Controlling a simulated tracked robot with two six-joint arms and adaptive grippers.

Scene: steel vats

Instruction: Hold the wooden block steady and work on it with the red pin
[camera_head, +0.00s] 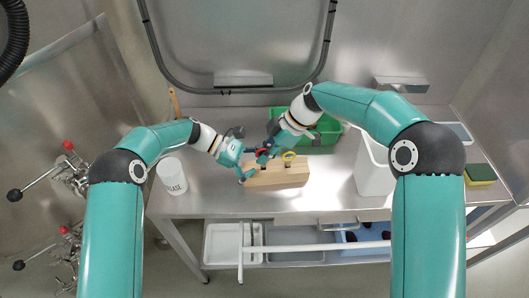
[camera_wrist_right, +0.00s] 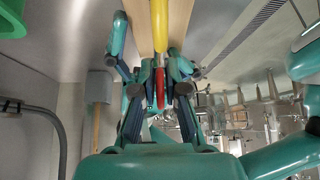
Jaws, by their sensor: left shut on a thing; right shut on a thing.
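The wooden block (camera_head: 283,176) lies on the steel table in the middle of the head view; its pale wood also shows at the top of the right wrist view (camera_wrist_right: 180,20). My left gripper (camera_head: 246,173) is shut on the block's left end. My right gripper (camera_head: 266,153) is above the block's left part, shut on the red pin (camera_wrist_right: 159,88). The red pin also shows as a small red spot in the head view (camera_head: 261,152). The fingers hide part of the pin, and I cannot tell whether it touches the block. A yellow pin (camera_head: 289,156) is at the block, right of my right gripper.
A green crate (camera_head: 325,128) stands behind the block. A white cup (camera_head: 172,177) is at the left and a white bin (camera_head: 373,173) at the right. A yellow and green sponge (camera_head: 480,174) lies at far right. Trays (camera_head: 221,245) sit below the table's front edge.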

